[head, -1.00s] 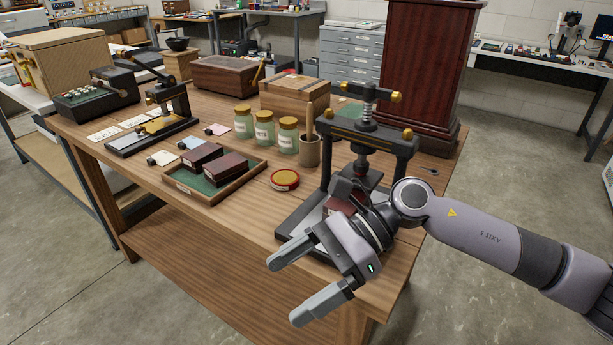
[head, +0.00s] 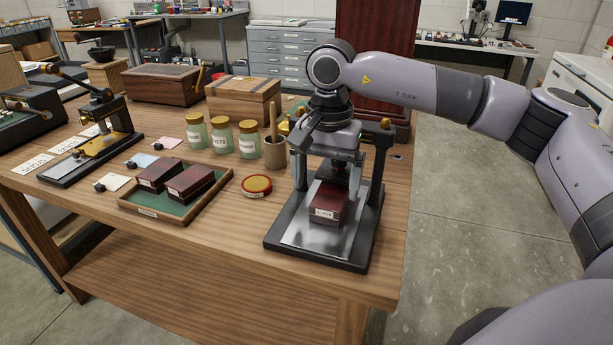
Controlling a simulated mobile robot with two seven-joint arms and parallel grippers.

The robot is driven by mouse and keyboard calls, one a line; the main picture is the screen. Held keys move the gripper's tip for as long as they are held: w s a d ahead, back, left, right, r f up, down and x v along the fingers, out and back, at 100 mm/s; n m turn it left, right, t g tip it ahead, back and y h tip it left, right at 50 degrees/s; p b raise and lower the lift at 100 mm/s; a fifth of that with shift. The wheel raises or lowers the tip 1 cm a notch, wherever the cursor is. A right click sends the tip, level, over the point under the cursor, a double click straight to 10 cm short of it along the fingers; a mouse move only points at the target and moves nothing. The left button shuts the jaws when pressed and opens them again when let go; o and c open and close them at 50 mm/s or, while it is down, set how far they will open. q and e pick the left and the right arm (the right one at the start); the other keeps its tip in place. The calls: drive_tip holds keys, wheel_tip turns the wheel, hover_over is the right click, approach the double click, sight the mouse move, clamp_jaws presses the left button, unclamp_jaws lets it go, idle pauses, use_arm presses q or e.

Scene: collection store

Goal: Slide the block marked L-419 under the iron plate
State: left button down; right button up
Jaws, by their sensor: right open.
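The dark red block with a white label reading L-419 (head: 327,205) lies on the bright metal bed of the black screw press (head: 375,190), below the screw. The iron plate is hard to make out between the block and the screw, so I cannot tell whether they touch. My right gripper (head: 322,138) is at the top of the press, by the screw and crossbar, above the block and apart from it. It is open; its fingers are partly hidden and I see nothing held in them. My left gripper is not in view.
A wooden tray with a green lining (head: 150,207) holds two other dark red blocks left of the press. The table's front edge is close to the press.

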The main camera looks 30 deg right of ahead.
sight(326, 205)
drive_tip(key=shift+d+r, duration=0.1)
drive_tip(key=shift+d, duration=0.05)
drive_tip(key=shift+f, duration=3.6)
drive_tip(key=c, duration=1.1)
drive_tip(key=shift+c, duration=0.2)
drive_tip(key=shift+w+d, duration=0.1)
drive_tip(key=shift+w, duration=0.05)
